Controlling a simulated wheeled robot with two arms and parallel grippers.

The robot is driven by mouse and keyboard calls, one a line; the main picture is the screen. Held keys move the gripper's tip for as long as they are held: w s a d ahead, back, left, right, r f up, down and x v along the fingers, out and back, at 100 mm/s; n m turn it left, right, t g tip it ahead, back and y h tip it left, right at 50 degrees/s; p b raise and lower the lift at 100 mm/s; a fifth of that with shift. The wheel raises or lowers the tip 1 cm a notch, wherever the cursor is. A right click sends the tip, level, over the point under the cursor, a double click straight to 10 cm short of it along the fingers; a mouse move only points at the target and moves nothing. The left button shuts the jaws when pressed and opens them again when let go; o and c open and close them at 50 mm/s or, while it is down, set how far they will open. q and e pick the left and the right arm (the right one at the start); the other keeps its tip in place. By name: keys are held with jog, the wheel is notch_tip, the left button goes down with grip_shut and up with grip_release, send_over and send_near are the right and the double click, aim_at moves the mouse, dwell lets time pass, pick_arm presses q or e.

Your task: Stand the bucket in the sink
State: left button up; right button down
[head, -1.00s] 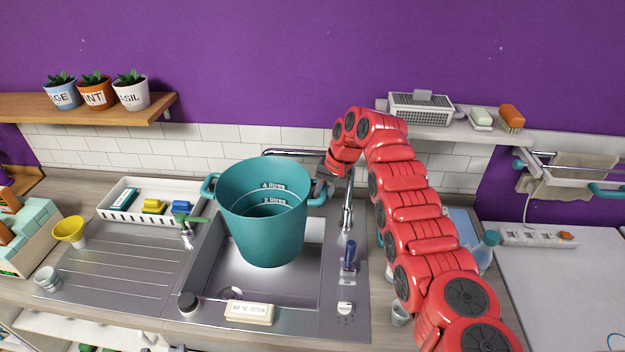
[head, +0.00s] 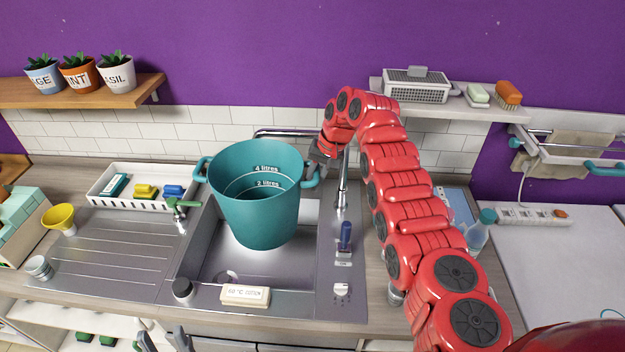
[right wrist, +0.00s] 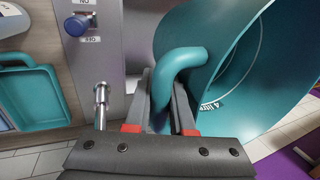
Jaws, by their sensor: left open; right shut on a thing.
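The teal bucket (head: 255,215), with litre marks inside, is upright over the sink basin (head: 215,268). Its lower part overlaps the basin in the head view; I cannot tell whether its base touches the floor of the sink. My right gripper (head: 318,168) is shut on the bucket's right-hand handle. In the right wrist view the fingers (right wrist: 168,105) close around the curved teal handle (right wrist: 181,62), beside the bucket wall (right wrist: 225,60). My left gripper (head: 162,338) is open and empty at the bottom edge, low in front of the counter.
A chrome tap (head: 343,185) stands right behind the basin, its spout passing behind the bucket. A blue-handled switch (head: 345,238) is on the right rim. A labelled block (head: 245,295) and black knob (head: 183,288) sit at the front rim. A white tray (head: 140,200) stands at left.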

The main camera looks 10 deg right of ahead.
notch_tip(320, 180, down, 23)
jog(key=b, duration=1.3)
dwell(1.5)
jog(key=shift+f+b, duration=0.2)
jog(key=shift+b, duration=0.15)
jog(key=c, duration=0.7)
grip_release()
jog(key=shift+d+f, duration=0.1)
